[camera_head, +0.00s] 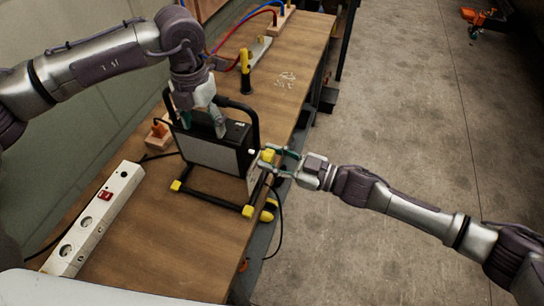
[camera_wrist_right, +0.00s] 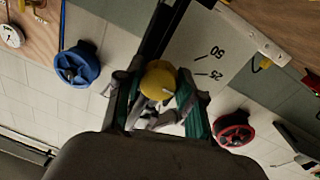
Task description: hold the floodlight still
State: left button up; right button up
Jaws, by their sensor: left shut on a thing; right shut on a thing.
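The floodlight (camera_head: 212,157) stands on the workbench in the head view, with a black frame, grey front panel and yellow feet. My left gripper (camera_head: 203,121) reaches down from above and is shut on the floodlight's top; its exact contact is partly hidden. My right gripper (camera_head: 271,159) is at the floodlight's right side, shut on a yellow knob (camera_head: 268,155). In the right wrist view the yellow knob (camera_wrist_right: 158,79) sits between the fingers, in front of a pale plate (camera_wrist_right: 220,55) marked 50 and 25.
A white power strip (camera_head: 92,222) lies at the bench's left. A yellow-handled tool (camera_head: 245,70) stands behind the floodlight. A black cable hangs over the bench's right edge. The right wrist view shows a blue wheel (camera_wrist_right: 77,65) and a red wheel (camera_wrist_right: 235,129).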

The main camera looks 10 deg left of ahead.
jog(key=o, duration=1.2)
jog(key=shift+c, duration=0.2)
jog(key=v, duration=1.2)
pick_arm(q)
jog(key=o, duration=1.9)
jog(key=shift+c, duration=0.2)
jog(key=shift+r, duration=0.1)
